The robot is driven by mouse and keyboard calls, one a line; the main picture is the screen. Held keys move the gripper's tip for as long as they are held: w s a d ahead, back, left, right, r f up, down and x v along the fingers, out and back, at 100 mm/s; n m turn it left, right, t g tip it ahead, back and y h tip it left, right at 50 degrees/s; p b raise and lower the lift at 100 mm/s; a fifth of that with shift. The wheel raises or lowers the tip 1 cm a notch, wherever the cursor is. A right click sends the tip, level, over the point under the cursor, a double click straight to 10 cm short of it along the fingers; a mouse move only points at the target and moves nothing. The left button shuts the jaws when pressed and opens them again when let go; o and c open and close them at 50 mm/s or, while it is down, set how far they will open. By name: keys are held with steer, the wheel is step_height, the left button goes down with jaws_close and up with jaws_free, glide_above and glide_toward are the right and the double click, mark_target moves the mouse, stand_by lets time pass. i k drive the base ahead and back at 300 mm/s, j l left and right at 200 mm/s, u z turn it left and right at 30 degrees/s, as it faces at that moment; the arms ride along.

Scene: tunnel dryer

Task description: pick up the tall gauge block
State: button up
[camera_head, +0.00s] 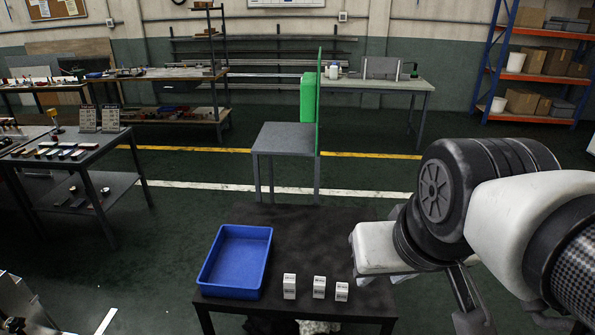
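Three white blocks with dark markings stand upright in a row on a low black table. The tall gauge block (289,286) is the leftmost and looks the tallest. A middle block (319,287) is a little shorter, and a short block (341,292) stands at the right. Gaps separate the blocks. My arm fills the right side, and what looks like part of my gripper (467,300) shows below it, right of the blocks and apart from them. My arm hides much of it, so its opening cannot be seen.
A blue tray (204,272), seemingly empty, lies left of the tall block on the black table (300,222). Behind stands a grey table (285,138) with a green panel (319,100). A dark workbench (110,142) with small items stands at left. Green floor lies open between.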

mark_target(289, 281)
steer(key=i+j+z, duration=0.15)
steer(key=z, duration=0.25)
steer(key=i+j+z, duration=0.15)
steer(key=j+z, duration=0.25)
steer(key=i+j, duration=0.1)
steer(key=j, duration=0.25)
steer(key=i+j, duration=0.15)
steer(key=j, duration=0.2)
